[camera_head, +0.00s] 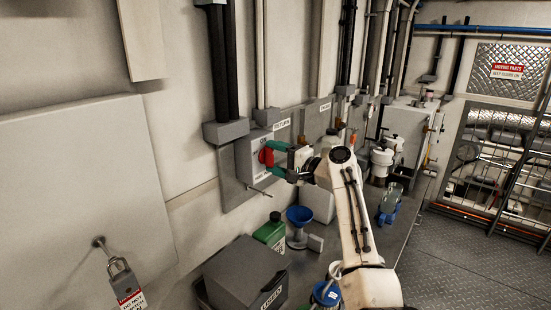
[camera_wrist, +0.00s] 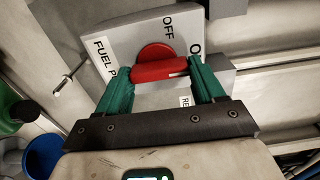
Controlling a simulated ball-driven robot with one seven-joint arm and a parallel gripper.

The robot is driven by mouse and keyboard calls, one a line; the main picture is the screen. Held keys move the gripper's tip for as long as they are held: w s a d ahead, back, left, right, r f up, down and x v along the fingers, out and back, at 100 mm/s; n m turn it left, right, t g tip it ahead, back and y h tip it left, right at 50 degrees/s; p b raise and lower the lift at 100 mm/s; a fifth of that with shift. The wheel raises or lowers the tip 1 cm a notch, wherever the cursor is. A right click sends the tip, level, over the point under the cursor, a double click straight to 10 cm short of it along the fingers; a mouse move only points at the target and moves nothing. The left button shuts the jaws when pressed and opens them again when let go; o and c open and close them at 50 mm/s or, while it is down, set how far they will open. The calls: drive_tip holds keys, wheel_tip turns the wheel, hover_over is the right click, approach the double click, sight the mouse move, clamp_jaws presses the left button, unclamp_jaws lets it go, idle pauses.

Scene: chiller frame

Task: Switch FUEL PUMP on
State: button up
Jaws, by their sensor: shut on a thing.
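The FUEL PUMP switch is a grey box (camera_wrist: 120,38) on the wall with a red rotary knob (camera_wrist: 157,52); the knob also shows in the head view (camera_head: 266,155). In the wrist view, FUEL P is readable at the left, OFF above the knob, and a partly hidden label starting with O at the right. My gripper (camera_wrist: 162,69) has its green fingers on the two ends of the knob's red bar handle and is shut on it. In the head view my gripper (camera_head: 276,159) reaches the box from the right. The fingers hide part of the box face.
Below the switch stand a green container (camera_head: 270,232), a blue funnel (camera_head: 299,215) and a dark grey box (camera_head: 245,275). A thin metal rod (camera_wrist: 70,78) sticks out beside the switch box. A padlock with a tag (camera_head: 120,268) hangs at the left. Grey floor is clear at the right.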

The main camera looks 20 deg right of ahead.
drive_tip(key=o, duration=1)
drive_tip(key=shift+o, duration=0.2)
drive_tip(key=shift+d, duration=0.1)
drive_tip(key=b+v, duration=0.2)
drive_tip(key=v, duration=0.8)
drive_tip(key=shift+s+d, duration=0.2)
drive_tip(key=shift+s, duration=0.05)
